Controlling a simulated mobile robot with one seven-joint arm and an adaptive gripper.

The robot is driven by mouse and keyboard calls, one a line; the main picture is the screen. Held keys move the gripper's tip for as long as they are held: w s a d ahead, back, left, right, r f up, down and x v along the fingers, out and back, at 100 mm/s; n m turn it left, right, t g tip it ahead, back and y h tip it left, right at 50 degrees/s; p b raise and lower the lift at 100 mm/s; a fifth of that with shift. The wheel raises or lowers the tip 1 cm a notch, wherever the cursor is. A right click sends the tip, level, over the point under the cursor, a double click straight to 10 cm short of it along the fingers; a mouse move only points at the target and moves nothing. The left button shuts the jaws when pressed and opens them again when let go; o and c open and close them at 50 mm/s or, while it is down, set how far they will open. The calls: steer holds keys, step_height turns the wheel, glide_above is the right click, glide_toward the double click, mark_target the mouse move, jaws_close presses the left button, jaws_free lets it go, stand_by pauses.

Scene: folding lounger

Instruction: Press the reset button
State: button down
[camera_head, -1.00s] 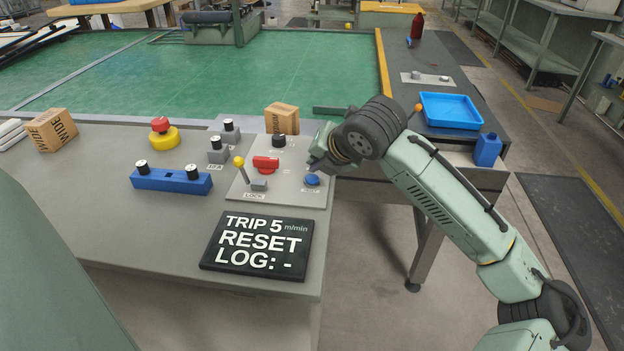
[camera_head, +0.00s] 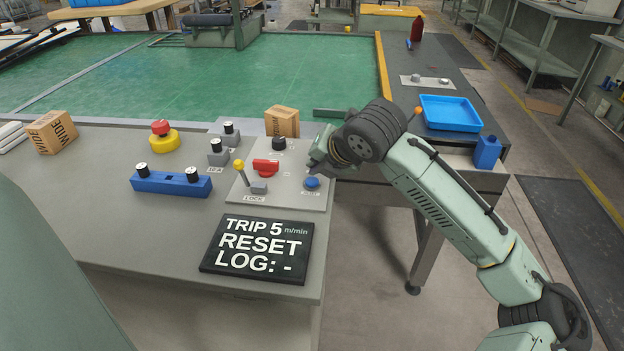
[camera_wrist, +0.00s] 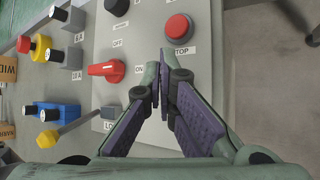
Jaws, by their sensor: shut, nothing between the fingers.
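The blue reset button (camera_head: 312,182) sits at the right front of a grey control panel (camera_head: 285,201) on the bench. My gripper (camera_head: 314,171) is just behind and above this button in the head view, fingers pointing down. I cannot tell whether the tips touch it. In the wrist view the two purple-padded fingers (camera_wrist: 160,88) are shut with nothing between them. The blue button does not show there; the fingers likely cover it. A black sign (camera_head: 257,249) in front of the panel reads "TRIP 5 m/min RESET LOG: -".
A red STOP button (camera_wrist: 178,27), a red rotary switch (camera_head: 265,167), a black knob (camera_head: 279,143) and a yellow-tipped lever (camera_head: 239,166) share the panel. A cardboard box (camera_head: 282,121) stands behind it. A blue double-knob block (camera_head: 171,184) and a yellow-based red button (camera_head: 163,137) stand left.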

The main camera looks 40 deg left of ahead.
mark_target(316, 180)
steer(key=shift+f+b, duration=0.3)
steer(key=shift+f, duration=0.15)
steer(key=shift+f+b, duration=0.3)
steer(key=shift+f, duration=0.1)
stand_by(0.7)
steer(key=shift+r, duration=0.1)
steer(key=shift+r+p, duration=0.7)
steer(key=shift+r, duration=0.05)
step_height(316, 180, up, 5)
steer(key=p, duration=0.4)
steer(key=shift+d+f, duration=0.1)
stand_by(1.0)
